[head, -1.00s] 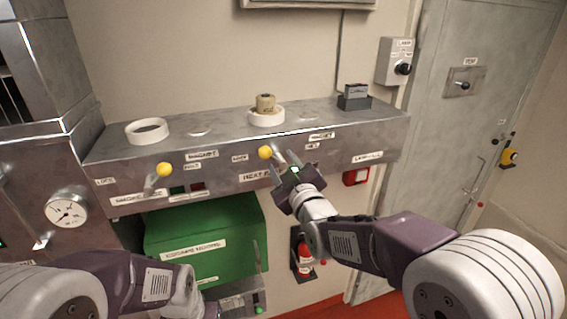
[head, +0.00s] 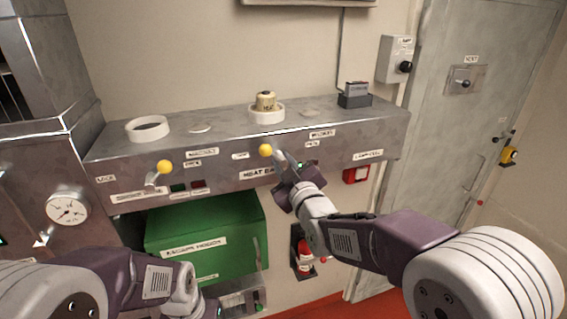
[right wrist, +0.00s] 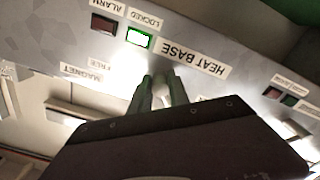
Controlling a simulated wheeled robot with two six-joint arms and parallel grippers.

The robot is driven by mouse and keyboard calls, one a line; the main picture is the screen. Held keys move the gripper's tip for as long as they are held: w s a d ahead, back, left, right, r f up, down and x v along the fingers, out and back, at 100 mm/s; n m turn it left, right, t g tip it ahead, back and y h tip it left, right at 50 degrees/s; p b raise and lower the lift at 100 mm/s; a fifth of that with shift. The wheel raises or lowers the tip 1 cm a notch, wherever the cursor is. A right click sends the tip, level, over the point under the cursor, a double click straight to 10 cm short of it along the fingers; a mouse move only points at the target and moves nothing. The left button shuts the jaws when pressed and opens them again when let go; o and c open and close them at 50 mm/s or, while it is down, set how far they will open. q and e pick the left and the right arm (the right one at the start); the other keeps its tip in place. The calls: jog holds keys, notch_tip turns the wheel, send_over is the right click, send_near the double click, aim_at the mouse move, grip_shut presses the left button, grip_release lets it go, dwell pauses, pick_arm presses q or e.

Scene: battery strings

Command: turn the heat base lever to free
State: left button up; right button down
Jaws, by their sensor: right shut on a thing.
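The heat base lever (head: 265,151) has a yellow ball knob and stands on the front of the metal shelf box, left of my right gripper. My right gripper (head: 281,160) is at the lever, its fingers shut on it just beside the knob. In the right wrist view the closed fingers (right wrist: 160,93) meet just below the HEAT BASE label (right wrist: 195,56). The LOCKED lamp (right wrist: 139,38) is lit green, and the ALARM lamp (right wrist: 103,25) is dark red. The lever's shaft is mostly hidden by the fingers.
A second yellow-knobbed lever (head: 165,167) is on the same panel to the left. On the shelf top (head: 225,128) are a white ring (head: 147,129), a brass weight (head: 265,100) and a black box (head: 355,96). A green box (head: 205,238) is below.

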jog(key=shift+r, duration=0.25)
dwell(0.6)
jog(key=m+b, duration=0.4)
jog(key=b, duration=0.1)
jog(key=m+b, duration=0.2)
jog(key=b, duration=0.1)
jog(key=shift+f+m, duration=0.25)
jog(key=shift+m, duration=0.15)
jog(key=shift+r+m+b, duration=0.25)
jog(key=shift+m+b, duration=1.25)
jog(key=shift+m, duration=0.1)
